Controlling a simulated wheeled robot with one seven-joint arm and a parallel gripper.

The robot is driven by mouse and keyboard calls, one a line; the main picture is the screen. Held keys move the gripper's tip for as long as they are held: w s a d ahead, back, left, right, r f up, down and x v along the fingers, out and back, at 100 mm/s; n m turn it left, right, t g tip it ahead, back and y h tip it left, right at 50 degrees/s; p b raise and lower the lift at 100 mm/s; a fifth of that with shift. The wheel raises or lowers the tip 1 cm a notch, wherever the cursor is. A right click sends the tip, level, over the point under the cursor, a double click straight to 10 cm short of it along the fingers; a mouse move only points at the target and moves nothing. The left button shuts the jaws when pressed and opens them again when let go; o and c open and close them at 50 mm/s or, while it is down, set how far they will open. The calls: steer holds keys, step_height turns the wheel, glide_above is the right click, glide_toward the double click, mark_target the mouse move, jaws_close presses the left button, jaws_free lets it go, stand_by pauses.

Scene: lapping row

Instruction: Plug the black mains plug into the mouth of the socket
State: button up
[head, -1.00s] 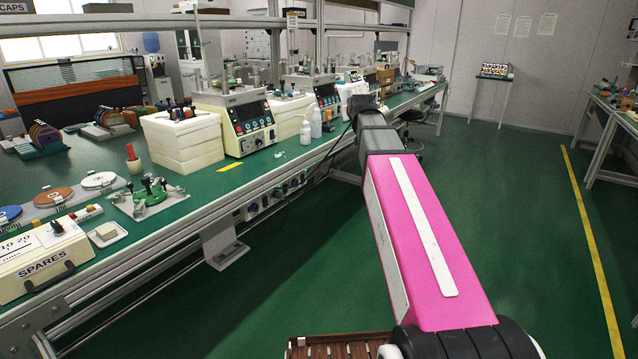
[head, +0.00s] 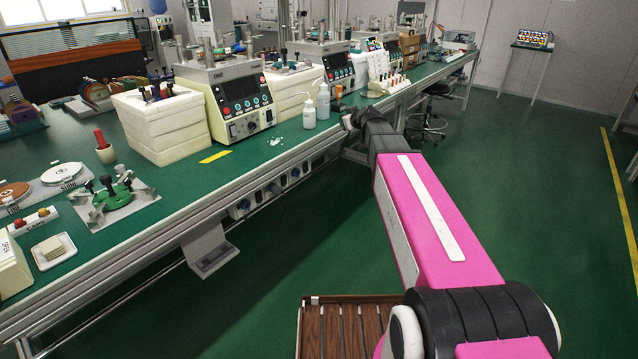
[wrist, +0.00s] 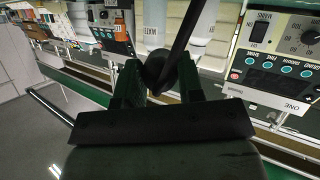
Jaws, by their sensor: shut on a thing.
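My gripper (wrist: 158,90) shows in the wrist view with its two dark green fingers closed on the black mains plug (wrist: 157,70). The plug's black cable (wrist: 192,38) runs up from it across the view. Most of the plug is hidden between the fingers. I cannot tell which socket is meant. The plug's contact with any socket is not visible.
The green-topped bench (head: 190,190) carries a lapping machine (head: 232,103), white blocks (head: 165,130) and white bottles (head: 309,113). A stool (head: 428,112) stands beyond my arm. The green floor at right is clear.

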steer(key=s+a+f+n+g+y, duration=0.1)
steer(key=a+f, duration=0.2)
steer(key=f, duration=0.6)
steer(key=s+a+f+n+g+y, duration=0.1)
steer(key=a+f, duration=0.3)
steer(key=f, duration=0.4)
steer(key=a+f+n+g+y, duration=0.1)
steer(key=a+f+n+y, duration=0.2)
steer(key=f, duration=0.6)
steer(key=shift+s+a+f, duration=0.3)
steer(key=shift+s+a, duration=0.1)
steer(key=shift+a, duration=0.1)
steer(key=shift+w+a, duration=0.9)
steer(key=shift+a, duration=0.25)
steer(key=shift+w+a, duration=0.85)
steer(key=shift+a, duration=0.25)
steer(key=shift+w+a, duration=0.8)
steer(key=shift+a, duration=0.2)
steer(key=o, duration=1)
